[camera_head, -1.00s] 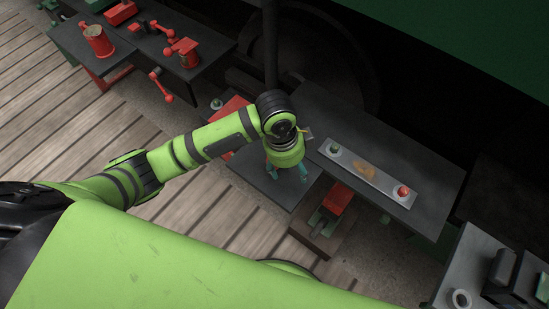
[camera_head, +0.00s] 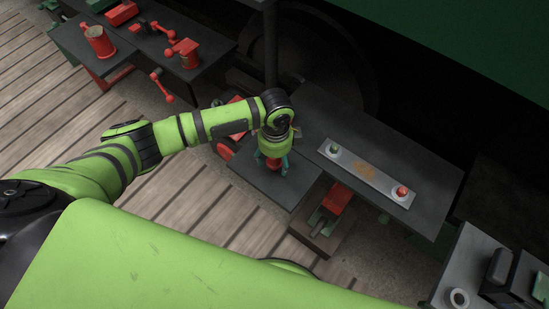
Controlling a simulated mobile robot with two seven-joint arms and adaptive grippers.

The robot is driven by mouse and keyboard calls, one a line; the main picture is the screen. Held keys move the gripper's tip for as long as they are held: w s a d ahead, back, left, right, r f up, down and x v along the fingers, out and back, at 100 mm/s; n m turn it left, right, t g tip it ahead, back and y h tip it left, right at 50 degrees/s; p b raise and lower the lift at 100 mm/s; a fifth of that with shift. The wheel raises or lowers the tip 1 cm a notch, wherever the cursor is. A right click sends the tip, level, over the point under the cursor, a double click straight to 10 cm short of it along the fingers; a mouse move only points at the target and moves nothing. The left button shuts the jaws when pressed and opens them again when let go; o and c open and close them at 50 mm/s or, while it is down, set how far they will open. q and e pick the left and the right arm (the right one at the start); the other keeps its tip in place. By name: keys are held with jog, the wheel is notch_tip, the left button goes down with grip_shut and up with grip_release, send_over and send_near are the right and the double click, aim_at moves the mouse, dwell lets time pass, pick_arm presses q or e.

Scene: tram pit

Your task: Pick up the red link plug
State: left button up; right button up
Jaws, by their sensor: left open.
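My left gripper (camera_head: 273,164) points down over a dark table (camera_head: 265,184) near the middle of the head view. Its teal fingers are open, one on each side of a small red piece, which may be the red link plug (camera_head: 273,163). The gripper hides most of this piece, and I cannot tell whether the fingers touch it. Another small red knob-like piece (camera_head: 401,191) sits at the right end of a light metal plate (camera_head: 370,177), with a green one (camera_head: 334,149) at its left end. My right gripper is not in view.
The plate lies on a larger dark table (camera_head: 415,160) to the right. A red vise-like block (camera_head: 336,199) stands below it. Red tools and a red can (camera_head: 99,42) are on the upper-left benches. A dark post (camera_head: 271,50) rises behind the gripper.

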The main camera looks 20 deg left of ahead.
pick_arm(q)
jog(key=c, duration=1.3)
jog(key=shift+r, duration=0.1)
notch_tip(320, 180, up, 4)
jog(key=shift+d+r, duration=0.1)
jog(key=shift+d, duration=0.05)
jog(key=s+d+r, duration=0.6)
jog(key=s, duration=0.2)
jog(key=w+a+r+n, duration=0.4)
jog(key=a+r+n, duration=0.7)
jog(key=n, duration=0.8)
jog(key=shift+a+r+b, duration=0.35)
